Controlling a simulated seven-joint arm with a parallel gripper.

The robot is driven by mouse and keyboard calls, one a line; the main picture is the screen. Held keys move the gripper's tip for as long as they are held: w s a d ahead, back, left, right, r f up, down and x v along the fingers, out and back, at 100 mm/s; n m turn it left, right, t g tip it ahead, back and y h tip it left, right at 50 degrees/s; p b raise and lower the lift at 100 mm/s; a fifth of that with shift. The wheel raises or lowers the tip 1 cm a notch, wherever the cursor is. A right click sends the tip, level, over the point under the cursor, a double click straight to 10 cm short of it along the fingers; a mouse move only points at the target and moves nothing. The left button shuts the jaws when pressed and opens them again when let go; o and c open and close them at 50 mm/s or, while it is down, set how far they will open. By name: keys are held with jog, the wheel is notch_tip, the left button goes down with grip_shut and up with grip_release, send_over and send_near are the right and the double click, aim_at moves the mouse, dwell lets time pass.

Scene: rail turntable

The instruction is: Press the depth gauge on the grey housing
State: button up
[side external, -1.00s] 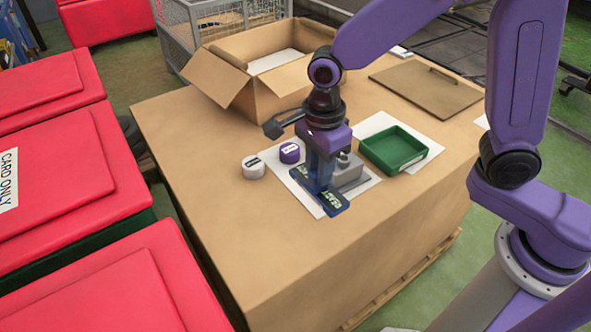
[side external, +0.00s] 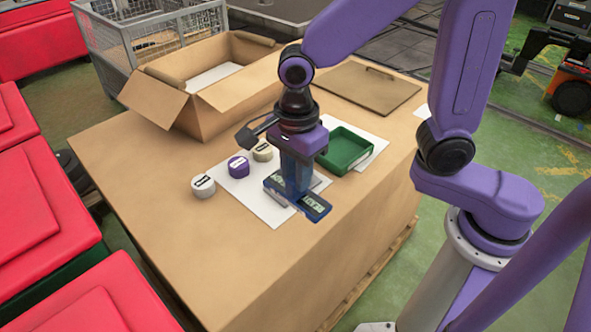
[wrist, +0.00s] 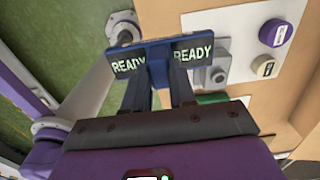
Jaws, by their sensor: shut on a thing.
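My gripper (side external: 296,188) is shut on the blue depth gauge (side external: 318,205), a flat bar with a display at each end. In the wrist view the gauge (wrist: 158,62) lies across my fingertips and both displays read READY. The grey housing (side external: 320,182) is mostly hidden behind the gauge and fingers. In the wrist view the housing (wrist: 222,64), with a round boss, shows beside and beyond the gauge's right end. The gauge appears above or beside the housing; I cannot tell whether they touch.
White (side external: 203,186), purple (side external: 238,166) and beige (side external: 262,151) round labelled buttons stand left of my gripper. The housing is on a white sheet (side external: 262,207). A green tray (side external: 347,150) is close on the right. An open cardboard box (side external: 170,105) stands behind. The table front is clear.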

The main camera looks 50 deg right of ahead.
jog(key=w+d+r, duration=0.1)
jog(key=w+d, duration=1)
jog(key=shift+a+f, duration=0.15)
jog(key=shift+f, duration=1.3)
jog(key=shift+a+f, duration=0.1)
jog(key=shift+f, duration=1.3)
jog(key=shift+f, duration=0.6)
notch_tip(320, 180, up, 7)
dwell(0.8)
